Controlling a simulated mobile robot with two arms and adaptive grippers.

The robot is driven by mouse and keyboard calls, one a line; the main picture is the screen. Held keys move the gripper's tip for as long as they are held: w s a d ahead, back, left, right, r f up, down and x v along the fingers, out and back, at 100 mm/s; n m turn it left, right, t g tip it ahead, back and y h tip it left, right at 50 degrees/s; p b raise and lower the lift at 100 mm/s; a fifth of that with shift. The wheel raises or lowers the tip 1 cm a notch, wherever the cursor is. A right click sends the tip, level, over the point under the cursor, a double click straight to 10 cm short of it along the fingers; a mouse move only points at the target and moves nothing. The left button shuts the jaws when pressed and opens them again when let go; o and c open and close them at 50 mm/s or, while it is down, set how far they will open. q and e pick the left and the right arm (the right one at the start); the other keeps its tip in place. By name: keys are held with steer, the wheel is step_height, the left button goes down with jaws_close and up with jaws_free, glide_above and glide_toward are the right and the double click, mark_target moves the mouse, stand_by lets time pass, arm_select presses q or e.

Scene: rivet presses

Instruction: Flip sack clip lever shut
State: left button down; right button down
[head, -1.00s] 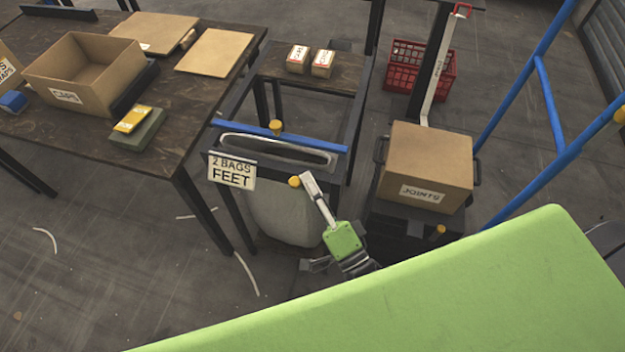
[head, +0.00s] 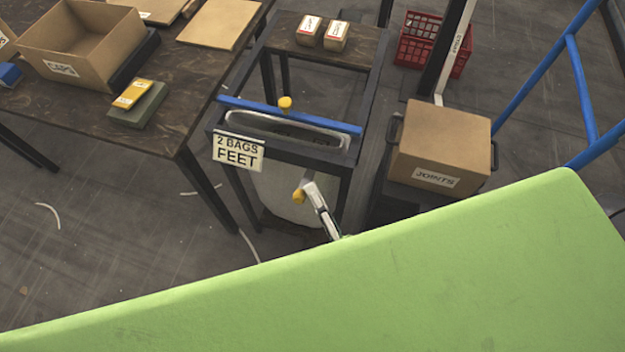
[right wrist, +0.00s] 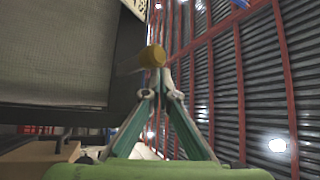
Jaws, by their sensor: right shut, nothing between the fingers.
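The white sack (head: 285,190) hangs in a dark frame under a blue bar (head: 290,115), its long mouth showing at the top. One yellow knob (head: 285,103) stands up behind the blue bar. The front clip lever's yellow knob (head: 299,196) sits below the frame's front bar, against the sack side. My right gripper (head: 308,187) is shut and empty, its tips right beside this knob. In the right wrist view the knob (right wrist: 152,56) is just beyond the shut fingertips (right wrist: 158,78); whether they touch it I cannot tell. My left gripper is not in view.
A "2 BAGS FEET" sign (head: 238,153) hangs at the frame's left corner. A "JOINTS" box (head: 440,145) stands close to the right. A dark table (head: 150,125) with an open carton (head: 80,45) is at the left. My green body covers the lower part of the head view.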

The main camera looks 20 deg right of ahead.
steer(key=shift+s, duration=0.1)
stand_by(0.4)
steer(key=v, duration=1.2)
stand_by(0.3)
